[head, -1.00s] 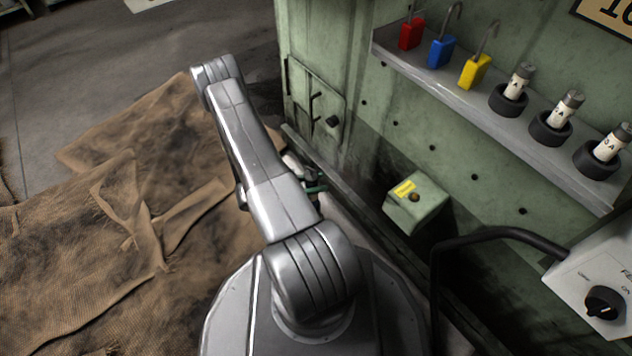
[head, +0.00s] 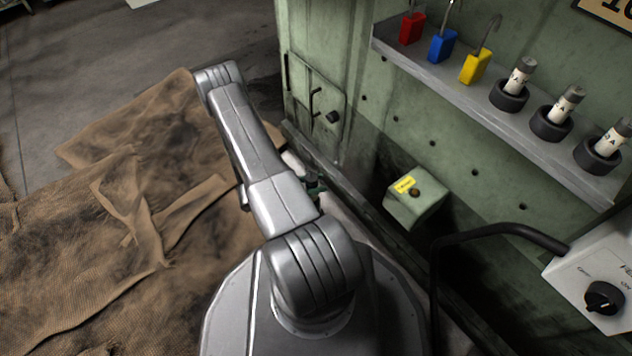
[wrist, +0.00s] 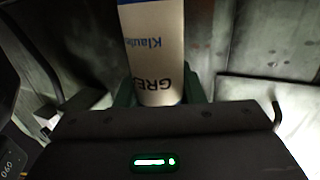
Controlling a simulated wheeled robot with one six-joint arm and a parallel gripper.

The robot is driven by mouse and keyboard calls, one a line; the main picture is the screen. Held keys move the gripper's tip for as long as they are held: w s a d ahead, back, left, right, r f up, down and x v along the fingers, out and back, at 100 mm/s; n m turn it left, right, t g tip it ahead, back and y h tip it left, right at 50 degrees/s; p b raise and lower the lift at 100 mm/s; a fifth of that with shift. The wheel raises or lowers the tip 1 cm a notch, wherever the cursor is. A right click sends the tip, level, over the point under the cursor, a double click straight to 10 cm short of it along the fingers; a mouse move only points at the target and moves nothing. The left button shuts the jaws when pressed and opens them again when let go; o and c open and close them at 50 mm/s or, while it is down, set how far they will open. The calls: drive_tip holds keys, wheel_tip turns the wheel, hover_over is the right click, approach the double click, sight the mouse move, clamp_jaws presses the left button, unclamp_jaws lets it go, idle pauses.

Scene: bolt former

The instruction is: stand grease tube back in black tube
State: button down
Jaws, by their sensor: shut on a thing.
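The grease tube (wrist: 158,50) is cream-coloured with dark "GRE" lettering and blue print, and reaches up out of the wrist view. My gripper (wrist: 160,95) has green fingers on both sides of the tube and is shut on it. In the head view my gripper (head: 315,188) is mostly hidden behind my arm, with only a bit of green showing. A pale shape (head: 294,163) beside it may be part of the tube; I cannot tell. I cannot make out the black tube for it in either view.
A green machine wall (head: 440,125) stands to the right, with a shelf (head: 500,118) of padlocks and white cylinders in black rings. A green box (head: 417,203) juts out below. A black bent bar (head: 490,238) runs to a switch box (head: 597,275). Brown sacking (head: 130,200) lies left.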

drive_tip(key=shift+f, duration=0.75)
drive_tip(key=c, duration=0.9)
unclamp_jaws()
drive_tip(key=shift+o, duration=0.2)
drive_tip(key=p+v, duration=0.3)
drive_tip(key=v, duration=1)
drive_tip(key=shift+a, duration=0.45)
drive_tip(key=shift+d, duration=0.15)
drive_tip(key=b+x, duration=0.3)
drive_tip(key=x, duration=1)
drive_tip(key=shift+d, duration=0.25)
